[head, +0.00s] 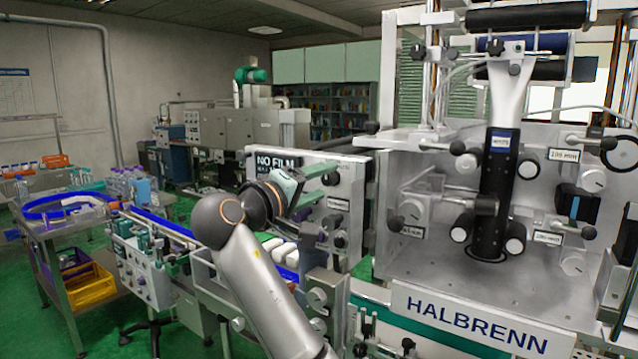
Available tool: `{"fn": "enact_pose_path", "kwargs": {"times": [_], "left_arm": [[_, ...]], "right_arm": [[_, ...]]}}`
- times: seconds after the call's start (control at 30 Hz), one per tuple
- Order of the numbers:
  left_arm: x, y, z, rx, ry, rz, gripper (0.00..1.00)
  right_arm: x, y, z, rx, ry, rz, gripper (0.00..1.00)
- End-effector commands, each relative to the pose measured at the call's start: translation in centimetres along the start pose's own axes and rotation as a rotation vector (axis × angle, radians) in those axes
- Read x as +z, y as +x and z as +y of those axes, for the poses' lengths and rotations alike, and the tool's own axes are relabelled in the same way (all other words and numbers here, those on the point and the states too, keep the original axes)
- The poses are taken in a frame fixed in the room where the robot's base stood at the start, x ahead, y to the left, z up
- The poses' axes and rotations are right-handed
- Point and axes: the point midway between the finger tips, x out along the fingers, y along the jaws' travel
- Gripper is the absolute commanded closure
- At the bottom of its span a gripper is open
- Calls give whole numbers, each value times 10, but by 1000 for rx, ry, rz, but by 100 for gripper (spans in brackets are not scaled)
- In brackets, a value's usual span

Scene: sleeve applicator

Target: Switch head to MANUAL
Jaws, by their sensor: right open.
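The sleeve applicator's control panel (352,190) stands upright left of the main machine, with a dark display (279,163) reading "NO FILM". A column of small knobs or switches (339,222) sits on the panel; their labels and positions are too small to read, so I cannot tell which one is set to MANUAL. My right gripper (317,194) is open in front of the panel, just left of these knobs. The gripper and wrist cover part of the panel's left side. Contact with the panel cannot be told. My left gripper is not in view.
The large machine plate (400,255) marked HALBRENN, with several knobs and a black vertical tube (494,200), fills the right. A conveyor (195,262) with white items runs below my right wrist. A table with a blue-rimmed tray (62,203) stands left.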

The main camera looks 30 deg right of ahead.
Motion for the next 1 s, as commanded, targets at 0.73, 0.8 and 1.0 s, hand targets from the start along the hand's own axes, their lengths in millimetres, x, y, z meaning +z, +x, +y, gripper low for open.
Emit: {"fn": "enact_pose_path", "kwargs": {"times": [0.73, 0.8, 1.0], "left_arm": [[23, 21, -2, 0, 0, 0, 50], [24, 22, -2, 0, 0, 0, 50], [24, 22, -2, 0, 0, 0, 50]], "right_arm": [[0, -115, -1, -2, 0, 2, 38], [0, -120, -1, 0, 0, 1, 38], [0, -126, 0, 0, 0, 0, 38]]}}
